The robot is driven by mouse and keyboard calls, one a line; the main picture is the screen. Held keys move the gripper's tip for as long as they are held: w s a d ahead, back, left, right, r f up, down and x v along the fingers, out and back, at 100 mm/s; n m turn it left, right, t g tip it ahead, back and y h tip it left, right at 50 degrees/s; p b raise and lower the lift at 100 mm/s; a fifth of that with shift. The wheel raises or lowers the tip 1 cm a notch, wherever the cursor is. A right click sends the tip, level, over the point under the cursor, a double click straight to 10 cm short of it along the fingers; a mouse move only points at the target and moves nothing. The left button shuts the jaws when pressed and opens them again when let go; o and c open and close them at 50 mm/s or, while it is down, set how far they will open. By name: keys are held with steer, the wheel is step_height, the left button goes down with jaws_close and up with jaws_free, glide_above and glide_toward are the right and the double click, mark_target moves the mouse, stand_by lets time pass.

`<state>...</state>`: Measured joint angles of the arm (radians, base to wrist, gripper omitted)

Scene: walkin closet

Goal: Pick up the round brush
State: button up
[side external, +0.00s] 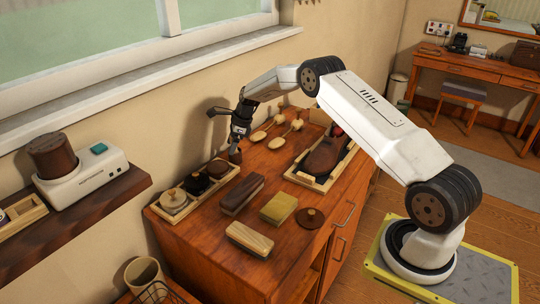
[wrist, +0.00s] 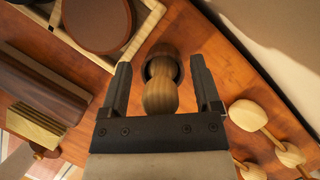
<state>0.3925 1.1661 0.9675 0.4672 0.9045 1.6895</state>
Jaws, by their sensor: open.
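The round brush appears to be the small upright piece with a pale turned-wood handle and a dark round part (wrist: 160,97), centred between my fingers in the wrist view. In the side view the brush (side external: 235,156) stands on the wooden cabinet top, right below my gripper (side external: 238,141). My gripper (wrist: 160,68) is open, with one finger on each side of the brush and a visible gap to each. The brush's lower end is partly hidden by its handle in the wrist view.
A wooden tray (side external: 176,217) with round tins lies left of the brush. Dark (side external: 243,194) and pale (side external: 250,239) block brushes and a round knobbed disc (side external: 311,217) lie in front. Pale wooden shoe trees (side external: 258,136) lie behind. The wall and window sill are close behind.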

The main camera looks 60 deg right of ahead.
stand_by(0.4)
jaws_close()
steer(key=shift+r, duration=0.15)
steer(key=shift+r, duration=0.9)
step_height(320, 180, up, 5)
steer(key=shift+r, duration=0.1)
steer(key=s+d, duration=1.2)
steer(key=shift+s+d, duration=0.4)
